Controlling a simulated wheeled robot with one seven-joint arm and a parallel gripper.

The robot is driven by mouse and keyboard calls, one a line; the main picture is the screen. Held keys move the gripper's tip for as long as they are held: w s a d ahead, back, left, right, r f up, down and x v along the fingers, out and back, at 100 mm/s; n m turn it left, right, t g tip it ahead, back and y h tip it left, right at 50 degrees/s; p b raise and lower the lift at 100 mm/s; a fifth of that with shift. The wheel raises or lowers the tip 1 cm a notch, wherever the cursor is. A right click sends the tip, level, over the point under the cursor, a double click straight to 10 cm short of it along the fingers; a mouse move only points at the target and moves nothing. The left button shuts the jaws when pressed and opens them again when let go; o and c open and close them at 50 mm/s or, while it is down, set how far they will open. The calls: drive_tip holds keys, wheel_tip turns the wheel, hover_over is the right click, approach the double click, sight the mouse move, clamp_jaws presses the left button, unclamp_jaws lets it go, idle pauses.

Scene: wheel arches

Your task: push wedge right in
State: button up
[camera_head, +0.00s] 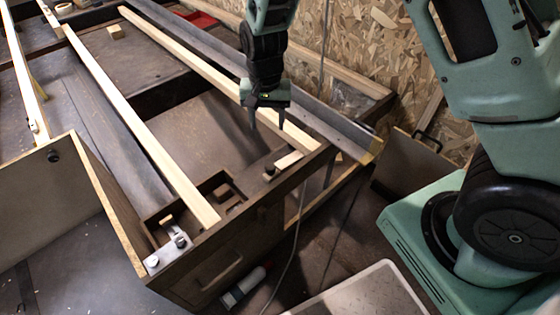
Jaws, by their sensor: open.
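A short pale wooden piece (289,161) that looks like the wedge lies near the front right corner of the workbench (205,130). A small dark knob or peg (270,170) sits at its left end. I cannot tell how deep the piece is seated. My gripper (267,127) points down above the bench, up and to the left of this piece. Its two fingers are apart with nothing between them. It appears clear of the wedge; its exact height over the bench is hard to tell.
Long pale battens (140,120) run along the bench. A grey metal rail (325,118) lies right of my gripper. A bottle (243,287) is below the bench.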

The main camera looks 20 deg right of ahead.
drive_tip(key=f, duration=0.1)
drive_tip(key=b, duration=0.6)
approach(270, 166)
wheel_tip(270, 166, down, 9)
drive_tip(key=shift+r, duration=0.1)
